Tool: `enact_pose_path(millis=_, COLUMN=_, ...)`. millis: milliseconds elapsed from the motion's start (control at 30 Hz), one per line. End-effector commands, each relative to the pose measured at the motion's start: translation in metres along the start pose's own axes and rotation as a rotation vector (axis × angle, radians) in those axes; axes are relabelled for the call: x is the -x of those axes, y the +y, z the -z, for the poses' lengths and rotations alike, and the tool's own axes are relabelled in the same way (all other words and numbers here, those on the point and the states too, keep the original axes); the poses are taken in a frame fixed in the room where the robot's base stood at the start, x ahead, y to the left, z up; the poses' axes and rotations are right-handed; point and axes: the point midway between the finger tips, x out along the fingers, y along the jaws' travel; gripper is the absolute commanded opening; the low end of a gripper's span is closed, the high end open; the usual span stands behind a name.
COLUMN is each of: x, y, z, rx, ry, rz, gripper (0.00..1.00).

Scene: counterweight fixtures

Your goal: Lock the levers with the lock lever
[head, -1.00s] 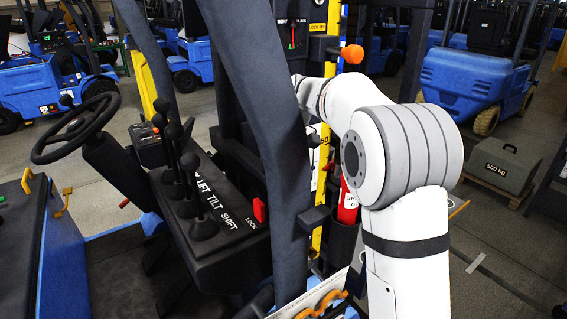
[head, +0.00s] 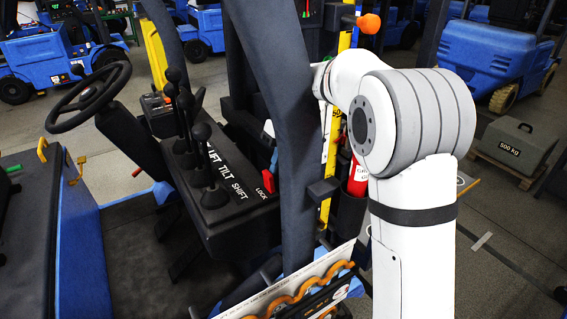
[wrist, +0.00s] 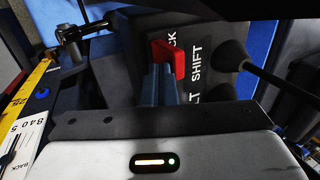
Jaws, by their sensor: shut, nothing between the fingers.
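The red lock lever (head: 269,182) stands by the LOCK label on the black console (head: 240,205), right of the LIFT, TILT and SHIFT levers (head: 202,132). It also shows in the wrist view (wrist: 171,61), just beyond my fingertips. My gripper (wrist: 160,74) is shut and empty, its blue-grey fingers at the red lever; I cannot tell whether they touch it. In the head view the dark pillar hides most of my gripper, and only a small blue and white part shows above the lever. One black lever (wrist: 232,57) shows at the right in the wrist view.
The thick dark pillar (head: 283,130) rises between the console and my arm. A steering wheel (head: 88,97) is at the left. An orange-tipped handle (head: 369,23) and red cylinder (head: 357,177) are near my arm. A 500 kg block (head: 514,146) stands far right.

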Motion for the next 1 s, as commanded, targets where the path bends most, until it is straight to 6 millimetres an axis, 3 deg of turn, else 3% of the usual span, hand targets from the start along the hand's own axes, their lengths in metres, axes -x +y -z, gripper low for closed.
enact_pose_path(millis=233, x=0.009, y=-0.002, z=0.0, rx=0.0, ry=0.001, rz=0.0, gripper=0.0)
enact_pose_path(millis=700, x=0.081, y=-0.008, z=-0.002, rx=-0.001, ry=0.002, rz=-0.001, gripper=0.0)
enact_pose_path(millis=1000, x=0.099, y=-0.01, z=-0.003, rx=-0.001, ry=0.0, rz=0.0, gripper=0.0)
